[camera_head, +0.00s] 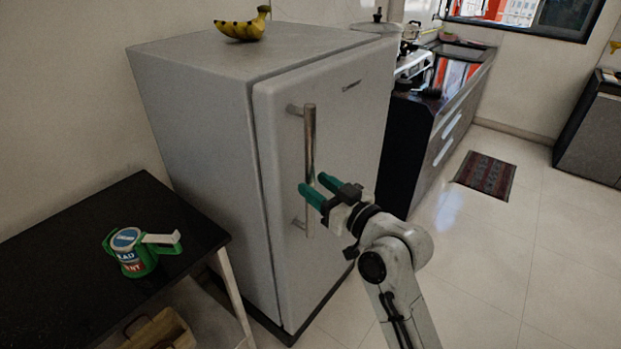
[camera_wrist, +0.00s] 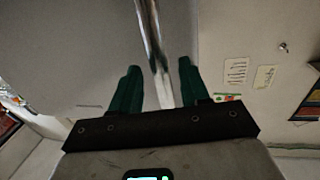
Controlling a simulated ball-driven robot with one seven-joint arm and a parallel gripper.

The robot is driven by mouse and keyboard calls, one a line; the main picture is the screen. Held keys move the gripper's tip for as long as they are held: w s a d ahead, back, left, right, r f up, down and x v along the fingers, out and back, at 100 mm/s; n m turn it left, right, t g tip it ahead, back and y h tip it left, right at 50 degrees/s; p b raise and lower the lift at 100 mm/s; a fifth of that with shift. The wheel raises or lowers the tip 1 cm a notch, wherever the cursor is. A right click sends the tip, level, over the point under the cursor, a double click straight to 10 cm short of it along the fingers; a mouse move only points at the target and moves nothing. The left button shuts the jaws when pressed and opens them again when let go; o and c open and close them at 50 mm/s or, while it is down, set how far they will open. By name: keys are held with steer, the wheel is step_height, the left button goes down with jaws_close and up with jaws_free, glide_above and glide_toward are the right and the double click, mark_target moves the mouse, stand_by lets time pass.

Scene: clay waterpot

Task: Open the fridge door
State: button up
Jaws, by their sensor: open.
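The grey fridge (camera_head: 205,120) stands against the wall, and its door (camera_head: 350,120) faces right and looks shut. A vertical metal bar handle (camera_head: 309,135) is fixed along the left side of the door. My gripper (camera_head: 313,187) has green fingers and is open at the lower half of the handle. In the wrist view the handle (camera_wrist: 152,40) runs down between the two open fingers (camera_wrist: 158,85), with gaps on both sides. I cannot tell how deep the bar sits between them.
Bananas (camera_head: 242,24) lie on top of the fridge. A black table (camera_head: 60,240) with a green watering can (camera_head: 140,252) stands at the left. A kitchen counter (camera_head: 455,115) is behind the fridge to the right. The tiled floor (camera_head: 490,260) at the right is clear, apart from a mat (camera_head: 485,175).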

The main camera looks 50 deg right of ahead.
steer(key=shift+w+d, duration=0.2)
steer(key=shift+w, duration=1.25)
jaws_close()
